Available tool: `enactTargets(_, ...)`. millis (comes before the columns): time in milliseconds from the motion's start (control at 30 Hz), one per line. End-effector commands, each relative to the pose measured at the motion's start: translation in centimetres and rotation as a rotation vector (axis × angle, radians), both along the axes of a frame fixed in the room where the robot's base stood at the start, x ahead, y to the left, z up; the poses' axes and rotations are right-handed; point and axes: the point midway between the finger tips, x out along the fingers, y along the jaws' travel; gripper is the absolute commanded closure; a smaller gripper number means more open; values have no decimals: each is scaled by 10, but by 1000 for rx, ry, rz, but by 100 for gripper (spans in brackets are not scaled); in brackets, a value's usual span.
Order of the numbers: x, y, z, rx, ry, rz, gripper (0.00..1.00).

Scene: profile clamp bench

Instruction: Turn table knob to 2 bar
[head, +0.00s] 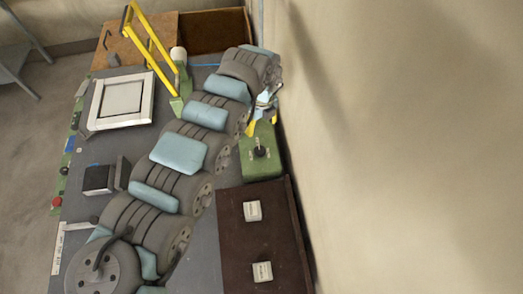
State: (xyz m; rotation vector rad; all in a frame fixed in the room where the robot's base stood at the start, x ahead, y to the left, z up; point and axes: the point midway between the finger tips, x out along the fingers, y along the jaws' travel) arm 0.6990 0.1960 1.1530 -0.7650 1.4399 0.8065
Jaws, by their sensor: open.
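A black knob (259,152) sits on top of a green box (262,170) at the right side of the bench, against the wall. Small pale marks lie around the knob, too small to read. My gripper (262,121) is just behind the knob at the far edge of the green box, with yellow parts showing at its tips. It is open and appears apart from the knob. My arm hides part of the gripper, and its height above the box is hard to tell.
A dark brown board (262,237) with two white labelled blocks lies in front of the green box. A yellow-handled clamp (150,50), a white square frame (121,100) and a black block (98,179) stand left of my arm. The wall closes off the right side.

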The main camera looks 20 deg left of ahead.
Motion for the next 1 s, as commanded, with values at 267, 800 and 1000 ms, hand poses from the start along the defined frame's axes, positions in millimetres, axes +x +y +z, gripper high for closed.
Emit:
enactTargets(267,0,-1,-28,-5,-3,2,29)
enactTargets(800,-1,0,-101,-4,-2,3,29)
enactTargets(1000,-2,0,-134,-5,-2,4,29)
